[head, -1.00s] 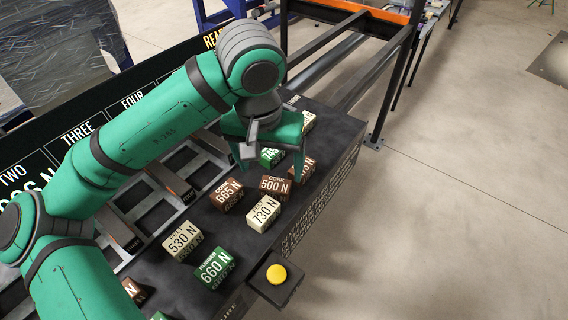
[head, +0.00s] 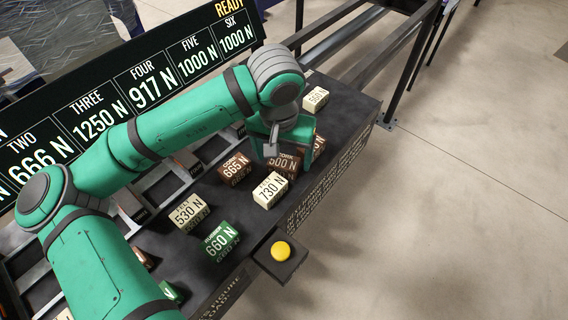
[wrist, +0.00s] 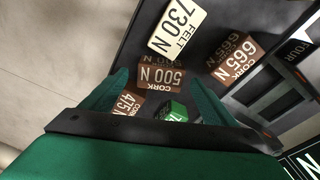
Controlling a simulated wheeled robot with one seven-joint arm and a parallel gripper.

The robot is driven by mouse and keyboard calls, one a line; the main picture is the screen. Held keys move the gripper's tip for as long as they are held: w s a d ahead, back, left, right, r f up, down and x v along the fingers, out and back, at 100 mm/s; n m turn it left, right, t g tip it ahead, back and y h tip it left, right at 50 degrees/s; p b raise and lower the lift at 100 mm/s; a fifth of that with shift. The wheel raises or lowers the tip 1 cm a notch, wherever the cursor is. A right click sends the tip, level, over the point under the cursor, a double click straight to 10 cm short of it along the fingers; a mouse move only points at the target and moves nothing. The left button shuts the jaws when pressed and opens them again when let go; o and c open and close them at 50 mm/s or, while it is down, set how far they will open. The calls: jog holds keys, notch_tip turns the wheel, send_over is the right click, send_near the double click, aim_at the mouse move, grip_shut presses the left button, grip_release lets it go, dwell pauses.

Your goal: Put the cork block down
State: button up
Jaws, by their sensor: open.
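My gripper (head: 292,157) is open, with its fingers pointing down over the dark bench. The brown cork block marked 500 N (head: 283,163) stands on the bench, partly hidden by the gripper. In the wrist view this block (wrist: 160,78) shows between the two fingertips; I cannot tell how far below them it is. Other brown cork blocks stand close by: one marked 665 N (head: 236,167), and one (wrist: 128,103) marked about 415 N, mostly behind the gripper in the head view. No block is held.
A cream felt block marked 730 N (head: 270,190), a 530 N block (head: 188,212), a green 660 N block (head: 221,241) and a cream block (head: 315,98) stand around. A yellow button (head: 281,251) juts from the front edge. A numbered display board (head: 140,85) stands behind the trays.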

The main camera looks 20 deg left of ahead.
jog(key=shift+w+f, duration=0.15)
jog(key=shift+f, duration=0.45)
jog(key=shift+a, duration=0.1)
jog(key=c, duration=1.1)
jog(key=shift+c, duration=0.6)
jog(key=shift+r, duration=0.15)
